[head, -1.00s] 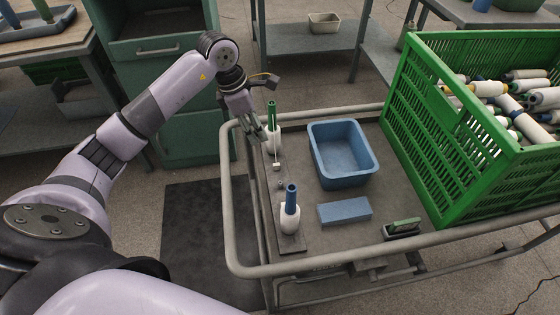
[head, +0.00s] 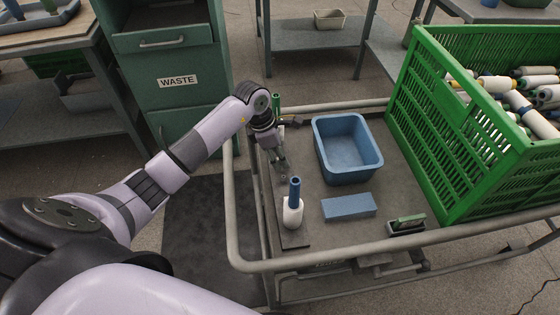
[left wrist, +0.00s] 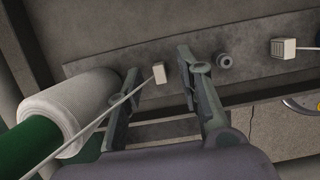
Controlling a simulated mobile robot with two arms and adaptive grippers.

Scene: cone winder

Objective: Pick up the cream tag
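The cream tag (left wrist: 159,73) is a small pale block on the grey board, with a thin thread running from it across the white yarn cone on a green tube (left wrist: 72,112). My left gripper (left wrist: 157,66) is open, and the tag shows between its two fingertips, with no visible contact. In the head view my left gripper (head: 283,168) points down over the board, and I cannot make out the tag there. The green tube (head: 277,102) is mostly hidden behind my left arm. My right gripper is not in view.
A white cone on a blue tube (head: 292,212) stands nearer on the board. A blue bin (head: 347,172), a blue block (head: 348,207) and a green crate of cones (head: 462,165) share the cart. A small round knob (left wrist: 225,61) and another pale block (left wrist: 284,48) lie right of the gripper.

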